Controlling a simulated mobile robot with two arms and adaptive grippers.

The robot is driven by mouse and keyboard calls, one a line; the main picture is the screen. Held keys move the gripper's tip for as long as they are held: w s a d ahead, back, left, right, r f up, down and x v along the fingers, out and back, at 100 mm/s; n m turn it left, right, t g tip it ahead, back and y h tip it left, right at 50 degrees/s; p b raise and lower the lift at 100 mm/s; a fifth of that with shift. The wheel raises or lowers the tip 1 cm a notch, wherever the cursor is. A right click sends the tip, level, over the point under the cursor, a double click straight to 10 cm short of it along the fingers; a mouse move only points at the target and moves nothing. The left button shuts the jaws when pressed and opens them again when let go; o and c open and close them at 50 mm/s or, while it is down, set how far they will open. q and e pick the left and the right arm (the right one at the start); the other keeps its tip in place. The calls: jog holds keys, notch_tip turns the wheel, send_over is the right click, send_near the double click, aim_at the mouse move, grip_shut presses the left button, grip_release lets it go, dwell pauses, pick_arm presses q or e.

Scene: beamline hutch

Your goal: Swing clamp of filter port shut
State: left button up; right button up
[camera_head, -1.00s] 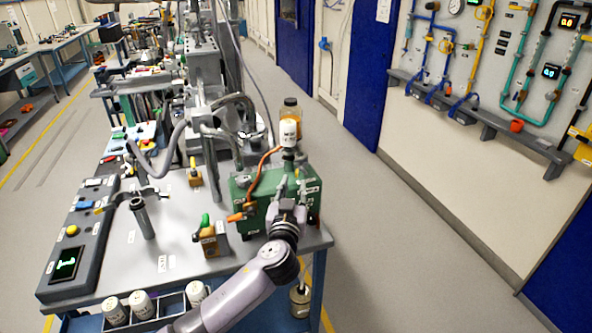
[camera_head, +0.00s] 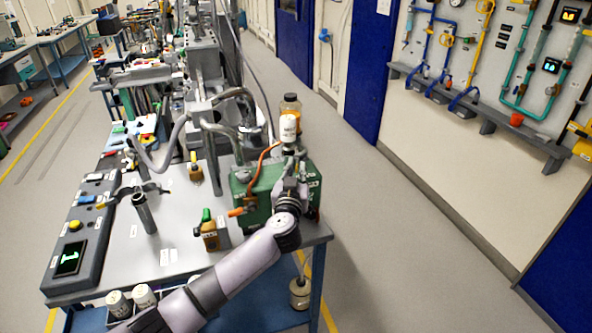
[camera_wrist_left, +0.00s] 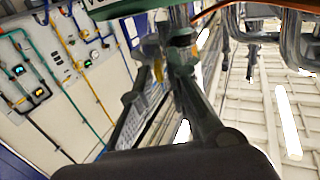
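A green pump-like box (camera_head: 254,205) stands at the right end of the bench in the head view. A white labelled filter canister (camera_head: 289,128) stands upright above its top, with a dark collar (camera_head: 289,152) under it; this looks like the filter port. I cannot make out whether its clamp is open or shut. My left gripper (camera_head: 291,180) is at the box's front right, just below the collar. Its fingers also show in the wrist view (camera_wrist_left: 182,45), but their gap and any contact are unclear. My right gripper is not in view.
An orange-handled valve (camera_head: 238,212) and a brown block with a green top (camera_head: 209,231) are left of my gripper. An amber bottle (camera_head: 290,104) is behind the canister. Grey hoses (camera_head: 232,97) arch over the bench. The floor to the right is clear.

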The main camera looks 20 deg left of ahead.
pick_arm(q)
grip_shut()
dwell(0.5)
